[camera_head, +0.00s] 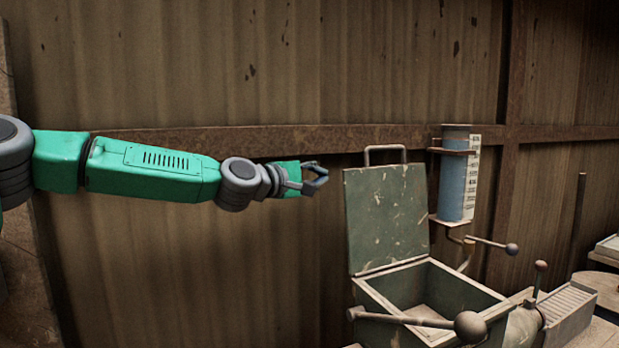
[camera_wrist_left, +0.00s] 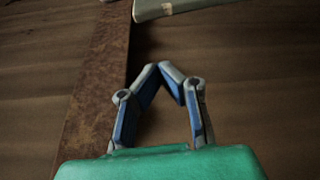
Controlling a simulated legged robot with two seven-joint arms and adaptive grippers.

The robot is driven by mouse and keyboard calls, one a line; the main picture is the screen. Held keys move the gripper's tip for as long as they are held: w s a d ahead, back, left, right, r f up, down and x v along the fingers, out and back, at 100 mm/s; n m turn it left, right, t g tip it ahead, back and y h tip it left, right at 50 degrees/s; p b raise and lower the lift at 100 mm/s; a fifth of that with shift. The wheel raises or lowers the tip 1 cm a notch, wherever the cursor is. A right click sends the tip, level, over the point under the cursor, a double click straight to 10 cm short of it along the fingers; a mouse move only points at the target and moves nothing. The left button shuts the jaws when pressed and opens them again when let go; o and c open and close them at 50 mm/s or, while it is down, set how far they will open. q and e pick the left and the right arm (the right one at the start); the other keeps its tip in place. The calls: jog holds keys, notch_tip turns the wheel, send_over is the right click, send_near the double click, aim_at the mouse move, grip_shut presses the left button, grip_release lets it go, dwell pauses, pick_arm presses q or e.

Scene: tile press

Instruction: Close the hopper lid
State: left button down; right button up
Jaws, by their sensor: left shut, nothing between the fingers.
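The hopper lid (camera_head: 387,217) is a worn green panel with a metal loop handle (camera_head: 385,149) on its top edge. It stands upright, open, at the back of the hopper box (camera_head: 425,291). The open box shows its inside. My left gripper (camera_head: 322,174) is shut and empty, to the left of the lid's upper part and apart from it. In the left wrist view the gripper (camera_wrist_left: 165,68) has its fingertips together, with a pale green edge, likely the lid (camera_wrist_left: 190,6), at the top. My right gripper is not in view.
A lever with a round knob (camera_head: 470,326) crosses in front of the box. A blue cylinder with a scale (camera_head: 454,180) stands right of the lid, with another knobbed lever (camera_head: 511,249) below. A corrugated wall with a rusty beam (camera_head: 300,140) lies behind.

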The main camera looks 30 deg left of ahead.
pick_arm(q)
jog(key=d+p, duration=0.1)
jog(key=d, duration=0.1)
jog(key=w+d, duration=0.1)
jog(key=d, duration=0.1)
jog(key=shift+r+p, duration=0.2)
jog(key=shift+p, duration=0.2)
